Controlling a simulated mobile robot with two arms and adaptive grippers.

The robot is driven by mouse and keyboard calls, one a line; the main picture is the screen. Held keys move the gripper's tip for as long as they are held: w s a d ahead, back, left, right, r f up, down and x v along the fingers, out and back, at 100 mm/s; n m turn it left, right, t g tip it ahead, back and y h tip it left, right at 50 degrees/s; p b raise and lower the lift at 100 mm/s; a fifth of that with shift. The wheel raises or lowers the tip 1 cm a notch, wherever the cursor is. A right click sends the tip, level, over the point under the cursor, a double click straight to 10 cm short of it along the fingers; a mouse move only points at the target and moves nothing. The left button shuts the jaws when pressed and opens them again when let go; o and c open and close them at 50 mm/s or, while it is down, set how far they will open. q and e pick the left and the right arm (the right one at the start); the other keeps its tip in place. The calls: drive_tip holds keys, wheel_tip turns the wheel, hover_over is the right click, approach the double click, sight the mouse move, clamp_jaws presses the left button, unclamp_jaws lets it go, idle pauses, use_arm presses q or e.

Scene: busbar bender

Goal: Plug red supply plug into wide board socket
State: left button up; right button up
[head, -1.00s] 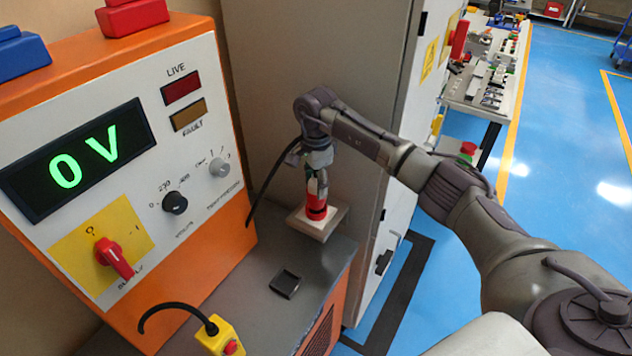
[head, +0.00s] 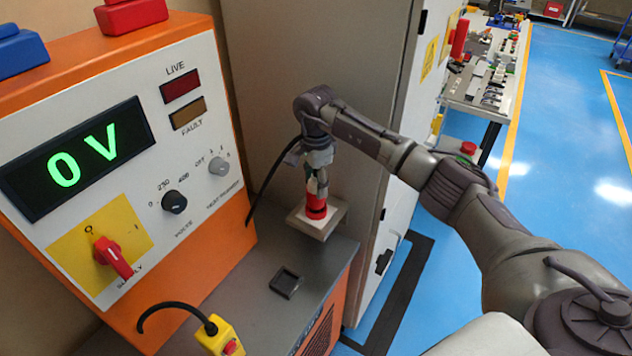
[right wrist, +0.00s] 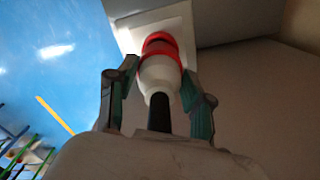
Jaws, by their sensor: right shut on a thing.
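The supply plug (head: 316,207) shows red at its lower end, standing roughly upright at the pale square board (head: 324,228). In the right wrist view the plug (right wrist: 159,66) has a white body, red collar and black cable. My right gripper (head: 317,186) is shut on it from above; both fingers (right wrist: 159,80) flank the white body. The plug's front end meets or nearly meets the pale board (right wrist: 128,32); its pins and the socket opening are hidden, so I cannot tell how deep it sits. My left gripper is not in view.
The orange supply cabinet at left has a 0 V display (head: 80,158) and red rotary switch (head: 114,257). A small black square part (head: 286,282) lies on the grey top, with a yellow button box (head: 222,338) nearer. A tall grey cabinet (head: 300,60) stands behind my arm.

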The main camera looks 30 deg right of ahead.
drive_tip(key=shift+b, duration=0.3)
idle(0.5)
drive_tip(key=shift+f+b, duration=1.25)
drive_tip(key=shift+f, duration=0.25)
drive_tip(key=shift+s+f, duration=0.1)
drive_tip(key=shift+f, duration=0.1)
drive_tip(key=o, duration=1.4)
drive_tip(key=shift+c, duration=0.2)
wheel_tip(320, 180, up, 12)
